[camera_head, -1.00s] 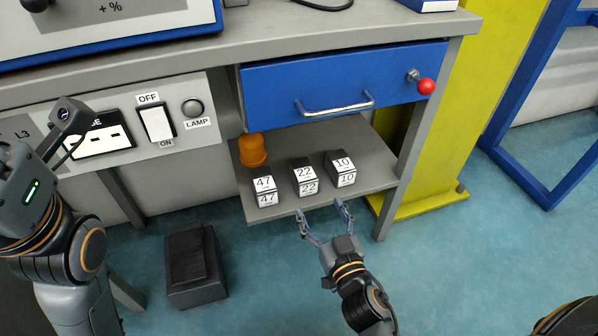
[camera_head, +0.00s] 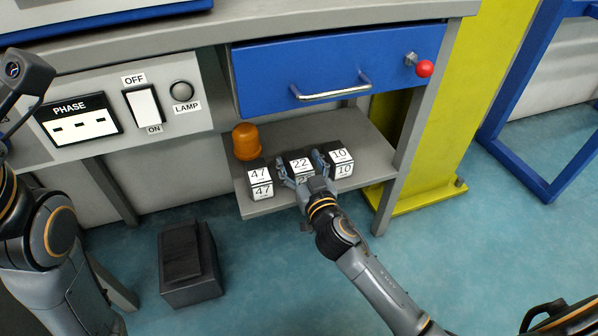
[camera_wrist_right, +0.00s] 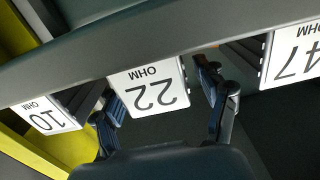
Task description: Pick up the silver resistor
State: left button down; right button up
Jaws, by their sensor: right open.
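Three dark blocks with white number labels stand in a row on the grey shelf: the 47 block (camera_head: 260,181), the 22 block (camera_head: 300,164) and the 10 block (camera_head: 342,161). I cannot tell which one counts as silver. My right gripper (camera_head: 300,161) is open at the front of the 22 block, with one finger on each side of it. In the right wrist view the 22 OHM label (camera_wrist_right: 150,88) lies between the spread fingers (camera_wrist_right: 155,93). Contact cannot be told. My left arm is at the left edge; its fingers are out of view.
An orange lamp dome (camera_head: 246,142) stands behind the 47 block. The blue drawer (camera_head: 335,62) with its handle hangs over the shelf (camera_head: 365,140). A grey leg and a yellow panel bound the right side. A dark box (camera_head: 190,264) sits on the floor.

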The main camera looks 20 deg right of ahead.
jog(key=shift+w, duration=0.1)
jog(key=c, duration=1.4)
jog(key=shift+r, duration=0.1)
jog(key=shift+c, duration=0.6)
